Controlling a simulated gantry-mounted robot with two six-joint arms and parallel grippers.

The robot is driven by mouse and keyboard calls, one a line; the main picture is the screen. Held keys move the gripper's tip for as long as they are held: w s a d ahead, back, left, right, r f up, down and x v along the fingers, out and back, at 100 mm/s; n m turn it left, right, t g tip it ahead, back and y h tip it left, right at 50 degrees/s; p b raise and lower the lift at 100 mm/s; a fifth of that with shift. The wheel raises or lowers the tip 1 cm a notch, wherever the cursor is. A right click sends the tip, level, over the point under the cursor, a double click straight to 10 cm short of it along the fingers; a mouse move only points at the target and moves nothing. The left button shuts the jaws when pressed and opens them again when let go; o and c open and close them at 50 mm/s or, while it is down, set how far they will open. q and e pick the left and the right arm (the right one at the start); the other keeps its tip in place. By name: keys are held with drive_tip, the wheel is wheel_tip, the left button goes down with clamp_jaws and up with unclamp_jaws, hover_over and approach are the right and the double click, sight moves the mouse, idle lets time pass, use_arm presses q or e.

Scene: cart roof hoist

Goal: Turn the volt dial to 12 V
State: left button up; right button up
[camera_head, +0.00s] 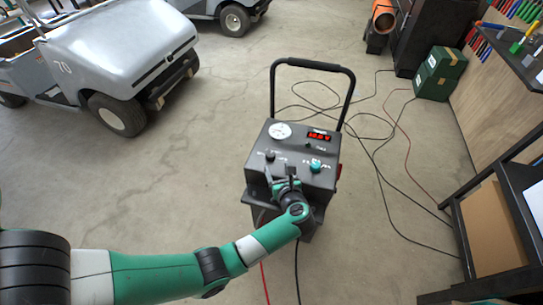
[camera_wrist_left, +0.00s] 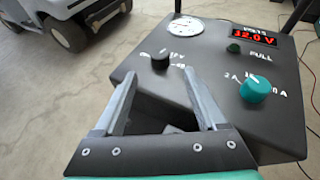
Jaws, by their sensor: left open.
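The black volt dial (camera_wrist_left: 160,60) sits at the left of the charger's sloped dark panel, with small white marks around it, one like 12V. It also shows in the head view (camera_head: 270,155). My left gripper (camera_wrist_left: 159,76) is open, with its two fingers apart and pointing at the dial. The dial appears between and just beyond the fingertips, and I see no contact. In the head view my left gripper (camera_head: 277,174) is at the panel's front edge. The dial's exact pointer direction is too small to tell. My right gripper is not in view.
A teal knob (camera_wrist_left: 256,89) marked in amps stands to the right on the panel. Cables (camera_head: 375,150) lie on the floor; a cart (camera_head: 115,50) stands left.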

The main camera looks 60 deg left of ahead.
sight(271, 155)
use_arm(q)
drive_tip(key=b+x, duration=0.5)
drive_tip(key=x, duration=0.6)
drive_tip(key=shift+a+f, duration=0.1)
drive_tip(key=shift+a, duration=0.1)
clamp_jaws()
drive_tip(key=m+p, duration=0.1)
drive_tip(key=p, duration=0.1)
drive_tip(key=t+p, duration=0.1)
drive_tip(key=p, duration=0.1)
drive_tip(key=shift+s+r+m+t, duration=0.1)
drive_tip(key=shift+r+m+t, duration=0.2)
drive_tip(key=shift+r+m, duration=0.1)
drive_tip(key=shift+f+h, duration=0.15)
drive_tip(key=shift+h, duration=0.15)
drive_tip(key=shift+f+t, duration=0.2)
drive_tip(key=shift+t, duration=0.2)
